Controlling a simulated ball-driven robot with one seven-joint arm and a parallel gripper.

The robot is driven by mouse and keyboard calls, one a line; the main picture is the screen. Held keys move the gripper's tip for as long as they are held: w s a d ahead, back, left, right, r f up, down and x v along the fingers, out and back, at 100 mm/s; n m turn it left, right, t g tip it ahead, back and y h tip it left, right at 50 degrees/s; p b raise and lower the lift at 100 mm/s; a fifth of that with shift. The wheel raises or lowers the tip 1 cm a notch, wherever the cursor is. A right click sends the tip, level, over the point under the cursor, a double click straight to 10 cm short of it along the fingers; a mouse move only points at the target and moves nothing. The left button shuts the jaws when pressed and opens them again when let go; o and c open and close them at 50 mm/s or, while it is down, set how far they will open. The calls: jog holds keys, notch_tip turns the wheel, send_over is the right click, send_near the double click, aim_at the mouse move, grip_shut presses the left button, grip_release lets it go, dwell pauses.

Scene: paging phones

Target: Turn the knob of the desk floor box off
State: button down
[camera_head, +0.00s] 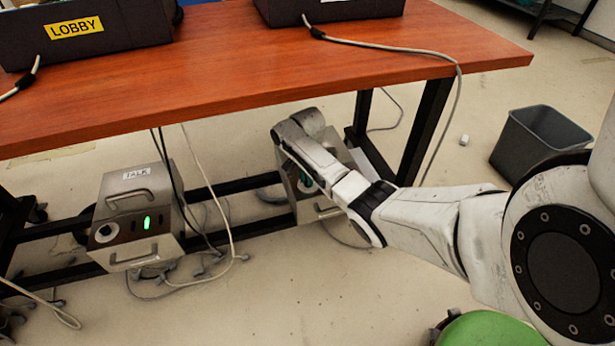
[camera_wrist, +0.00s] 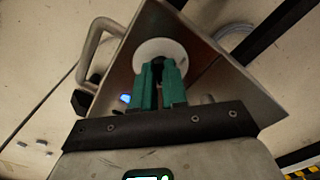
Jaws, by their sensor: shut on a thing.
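A metal floor box (camera_head: 305,210) stands under the table, right of the middle, largely hidden behind my arm; any label on it cannot be read. In the wrist view, the box (camera_wrist: 225,88) shows a white round dial plate (camera_wrist: 158,47), a dark knob at its centre, a blue light (camera_wrist: 125,98) and a side handle. My gripper (camera_wrist: 160,70) has green fingers, shut on the knob in front of the plate. The knob itself is mostly hidden by the fingers, so its setting cannot be told. My gripper is hardly visible in the head view.
A second floor box (camera_head: 125,200), labelled TALK, with a green light and a knob, stands to the left. Above is the wooden tabletop (camera_head: 250,60) with two dark units, one labelled LOBBY. Cables hang beneath. A grey bin (camera_head: 540,145) stands right; a black table leg (camera_head: 425,130) is close by.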

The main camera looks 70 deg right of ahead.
jog(key=shift+n+p, duration=0.3)
jog(key=n+p, duration=0.2)
jog(key=shift+s+r+n, duration=0.1)
jog(key=shift+n, duration=0.2)
jog(key=n+p, duration=0.2)
jog(key=n, duration=0.3)
jog(key=shift+s+n, duration=0.1)
jog(key=shift+n, duration=0.2)
jog(key=n+p, duration=0.1)
jog(key=n, duration=0.3)
jog(key=shift+s+d+n, duration=0.1)
jog(key=shift+n, duration=0.2)
jog(key=shift+d+f+n, duration=0.1)
jog(key=shift+f+n, duration=0.1)
jog(key=shift+n, duration=2.1)
jog(key=c, duration=1.2)
grip_release()
jog(key=shift+o, duration=0.2)
